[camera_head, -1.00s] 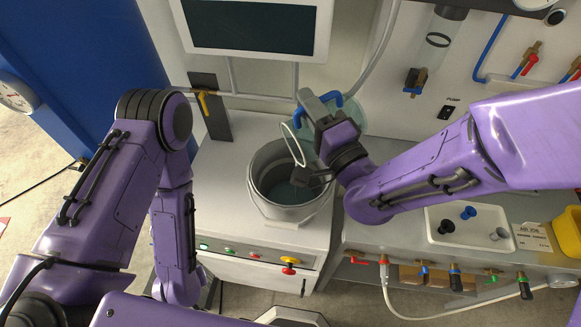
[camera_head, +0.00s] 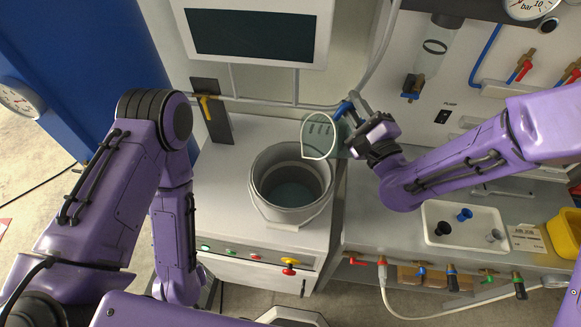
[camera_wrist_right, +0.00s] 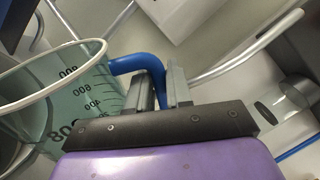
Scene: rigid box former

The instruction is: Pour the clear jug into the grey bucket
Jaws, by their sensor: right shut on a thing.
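The clear jug (camera_head: 321,139) has a pale rim, dark markings and a blue handle. My right gripper (camera_head: 350,108) is shut on that handle, as the right wrist view (camera_wrist_right: 161,85) also shows. The jug is raised beside the upper right edge of the grey bucket, its mouth facing up toward the head camera. In the right wrist view its greenish wall (camera_wrist_right: 85,100) shows volume marks; I cannot tell if liquid is left in it. The grey bucket (camera_head: 262,203) stands on the white cabinet with grey-green liquid inside. My left arm shows at the left; its gripper does not.
A screen (camera_head: 252,32) hangs behind the bucket. A black plate with a yellow lever (camera_head: 211,112) stands left of it. A white tray (camera_head: 462,246) with small fittings and a yellow bin (camera_head: 568,232) are at the right. The cabinet top left of the bucket is clear.

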